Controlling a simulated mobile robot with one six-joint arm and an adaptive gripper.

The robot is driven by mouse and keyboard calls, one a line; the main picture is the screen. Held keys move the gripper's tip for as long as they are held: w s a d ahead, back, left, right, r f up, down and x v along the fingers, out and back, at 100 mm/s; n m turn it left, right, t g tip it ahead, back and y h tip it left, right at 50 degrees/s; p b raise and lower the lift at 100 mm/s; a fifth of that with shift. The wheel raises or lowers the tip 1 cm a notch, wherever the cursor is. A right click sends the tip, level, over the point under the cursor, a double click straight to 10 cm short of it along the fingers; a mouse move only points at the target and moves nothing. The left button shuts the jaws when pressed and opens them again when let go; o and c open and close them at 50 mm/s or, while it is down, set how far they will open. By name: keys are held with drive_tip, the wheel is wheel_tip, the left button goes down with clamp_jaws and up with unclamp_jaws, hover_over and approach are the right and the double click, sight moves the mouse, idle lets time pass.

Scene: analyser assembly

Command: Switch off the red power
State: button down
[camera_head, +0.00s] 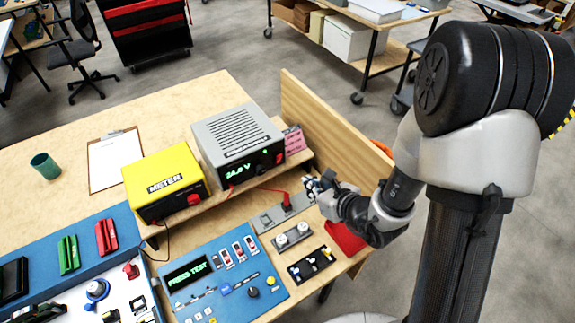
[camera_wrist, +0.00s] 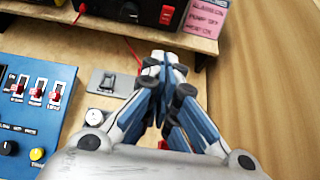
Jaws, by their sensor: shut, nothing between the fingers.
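The grey power supply (camera_head: 238,140) reads 24.0 V and stands on the wooden shelf in the head view. A small red control shows on its front at the right (camera_head: 280,158). In the wrist view only the lower front of the supply (camera_wrist: 110,10) shows, with the red control (camera_wrist: 167,14) at the top. My gripper (camera_head: 314,184) is shut and empty, in front of and to the right of the supply. In the wrist view its fingertips (camera_wrist: 166,66) meet below the red control, apparently apart from it.
The yellow meter (camera_head: 165,185) stands left of the supply. A blue panel (camera_head: 222,275) with red switches lies in front. A red lead (camera_head: 270,190) runs from the supply to a grey plate. A wooden side board (camera_head: 330,125) rises at the right, and a pink note (camera_head: 294,140) is beside the supply.

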drive_tip(key=b, duration=0.3)
approach(279, 162)
drive_tip(key=shift+x, duration=2.4)
drive_tip(key=shift+s+f, duration=0.1)
drive_tip(key=shift+f, duration=0.05)
drive_tip(key=shift+p, duration=0.45)
